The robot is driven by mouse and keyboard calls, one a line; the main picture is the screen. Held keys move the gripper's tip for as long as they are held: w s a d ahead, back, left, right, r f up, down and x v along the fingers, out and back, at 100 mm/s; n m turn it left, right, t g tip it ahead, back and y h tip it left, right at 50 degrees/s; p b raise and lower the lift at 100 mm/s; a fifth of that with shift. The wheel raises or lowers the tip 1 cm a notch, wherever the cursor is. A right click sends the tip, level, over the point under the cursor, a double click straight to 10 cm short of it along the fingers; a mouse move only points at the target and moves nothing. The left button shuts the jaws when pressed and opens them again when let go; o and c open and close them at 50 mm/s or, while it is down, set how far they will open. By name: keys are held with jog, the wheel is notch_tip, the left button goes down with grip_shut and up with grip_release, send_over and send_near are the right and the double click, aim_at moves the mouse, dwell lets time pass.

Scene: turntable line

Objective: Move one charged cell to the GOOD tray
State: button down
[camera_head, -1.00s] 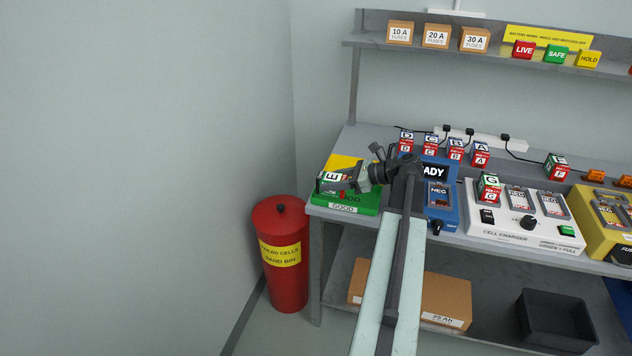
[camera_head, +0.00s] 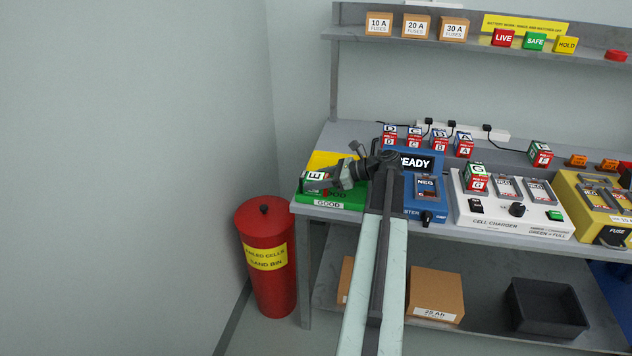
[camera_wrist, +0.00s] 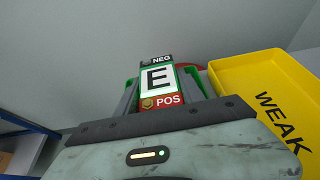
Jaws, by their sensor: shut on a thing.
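Cell E (camera_head: 316,177), a block with a white lettered top, is in my gripper (camera_head: 321,181) over the green GOOD tray (camera_head: 340,200) at the bench's left end. In the wrist view cell E (camera_wrist: 157,78) shows its NEG and POS ends, with my gripper (camera_wrist: 158,92) closed around it. Whether the cell touches the tray floor is hidden. The yellow WEAK tray (camera_head: 330,158) lies just behind the GOOD tray, and its WEAK label side also shows in the wrist view (camera_wrist: 262,75). Cell G (camera_head: 477,178) stands in the cell charger (camera_head: 490,224).
The blue tester (camera_head: 427,214) reading READY stands right of my gripper. Cells D (camera_head: 389,136), C (camera_head: 414,138), B (camera_head: 439,141) and A (camera_head: 464,145) stand along the back; cell F (camera_head: 540,153) is farther right. A red sand bin (camera_head: 265,280) stands beside the bench's left end.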

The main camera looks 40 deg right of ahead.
jog(key=c, duration=0.7)
grip_release()
jog(key=shift+s+r+p, duration=0.1)
jog(key=shift+r+p, duration=0.15)
jog(key=shift+p, duration=0.15)
jog(key=p+v, duration=0.4)
jog(key=v, duration=0.6)
jog(key=shift+s+d+r, duration=0.2)
jog(key=shift+s+d, duration=0.3)
jog(key=shift+s, duration=0.2)
jog(key=shift+r, duration=0.1)
